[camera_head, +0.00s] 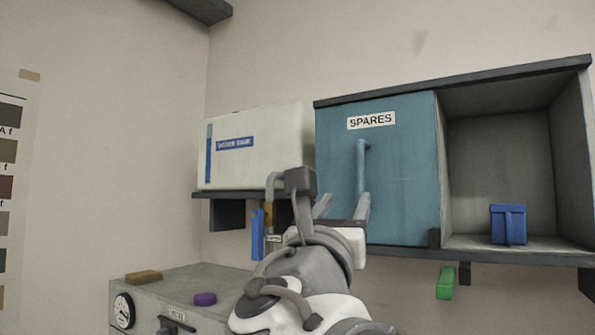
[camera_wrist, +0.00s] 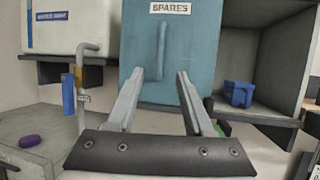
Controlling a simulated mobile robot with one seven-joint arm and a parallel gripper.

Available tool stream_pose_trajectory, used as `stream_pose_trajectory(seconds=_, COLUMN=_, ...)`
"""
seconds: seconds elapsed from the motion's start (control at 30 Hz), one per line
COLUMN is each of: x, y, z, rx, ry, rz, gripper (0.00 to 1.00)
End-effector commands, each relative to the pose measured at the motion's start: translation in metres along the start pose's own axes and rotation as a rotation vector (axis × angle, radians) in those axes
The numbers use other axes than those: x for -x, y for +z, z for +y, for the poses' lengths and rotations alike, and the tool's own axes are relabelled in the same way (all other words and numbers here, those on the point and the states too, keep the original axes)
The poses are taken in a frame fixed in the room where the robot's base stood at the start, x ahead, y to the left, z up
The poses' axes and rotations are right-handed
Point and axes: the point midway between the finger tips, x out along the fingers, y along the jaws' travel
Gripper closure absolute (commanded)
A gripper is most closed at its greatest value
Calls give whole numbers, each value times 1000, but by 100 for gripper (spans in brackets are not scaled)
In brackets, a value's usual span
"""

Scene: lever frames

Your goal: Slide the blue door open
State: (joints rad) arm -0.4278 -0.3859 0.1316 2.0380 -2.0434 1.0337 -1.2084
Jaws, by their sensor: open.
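The blue door (camera_head: 405,180) has a white "SPARES" label and covers the left part of a grey wall cabinet. It also shows in the wrist view (camera_wrist: 191,60). A vertical bar handle (camera_head: 360,168) in the same blue is on the door; it also shows in the wrist view (camera_wrist: 161,50). The cabinet's right compartment (camera_head: 500,140) is uncovered. My gripper (camera_head: 343,205) is in front of the door, just below the handle. In the wrist view its two fingers (camera_wrist: 160,75) are spread, with the handle beyond and between their tips. Nothing is held.
A blue box (camera_head: 508,224) sits in the right compartment. A white case (camera_head: 255,147) stands on a shelf left of the door. A hooked pipe (camera_wrist: 82,85) and a blue hanging item (camera_wrist: 68,94) are below it. A grey bench (camera_head: 195,285) with a purple object (camera_head: 205,299) is lower left.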

Motion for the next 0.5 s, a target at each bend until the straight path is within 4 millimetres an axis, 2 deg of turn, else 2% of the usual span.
stream_pose_trajectory(seconds=0.17, x=-30, y=1, z=0, rx=1, ry=-1, rz=3, gripper=48)
stream_pose_trajectory(seconds=0.5, x=-106, y=2, z=0, rx=1, ry=-2, rz=3, gripper=48)
